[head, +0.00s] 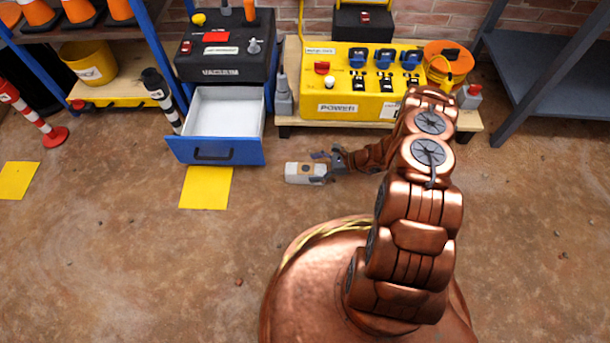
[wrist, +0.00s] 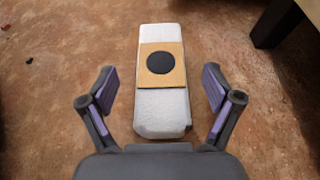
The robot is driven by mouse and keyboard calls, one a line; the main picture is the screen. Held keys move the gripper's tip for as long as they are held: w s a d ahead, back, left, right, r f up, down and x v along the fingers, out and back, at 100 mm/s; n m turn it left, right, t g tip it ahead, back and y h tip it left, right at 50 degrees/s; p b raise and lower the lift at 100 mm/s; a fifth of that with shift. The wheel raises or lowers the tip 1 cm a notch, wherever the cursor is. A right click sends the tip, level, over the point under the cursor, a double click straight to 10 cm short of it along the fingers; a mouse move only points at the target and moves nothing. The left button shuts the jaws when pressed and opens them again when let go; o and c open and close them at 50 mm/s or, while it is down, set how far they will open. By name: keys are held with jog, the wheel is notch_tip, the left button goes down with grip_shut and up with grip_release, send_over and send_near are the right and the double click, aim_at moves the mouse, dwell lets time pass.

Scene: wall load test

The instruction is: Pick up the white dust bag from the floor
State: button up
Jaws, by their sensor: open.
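The white dust bag (head: 299,172) lies on the brown floor, in front of the yellow power box. In the wrist view the dust bag (wrist: 162,112) is a long white block with a tan square and a black disc on top. My gripper (head: 322,167) is low at the bag's right end in the head view. In the wrist view my gripper (wrist: 160,88) is open, with one finger on each side of the bag's near part. Gaps show between the fingers and the bag. The bag's near end is close to the gripper's palm.
An open blue drawer (head: 216,150) with an empty white inside juts out under the black vacuum box (head: 226,50). A yellow floor mat (head: 206,188) lies before it. The yellow power box (head: 352,80) stands on a wooden pallet behind the gripper. Front floor is mostly clear.

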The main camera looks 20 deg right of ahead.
aim_at(306, 169)
jog(key=shift+f+b+x, duration=0.25)
jog(key=shift+b+x, duration=0.2)
jog(key=shift+x, duration=0.75)
jog(key=shift+w+a, duration=0.15)
jog(key=shift+a, duration=0.2)
jog(key=shift+c, duration=0.3)
jog(key=c, duration=1.2)
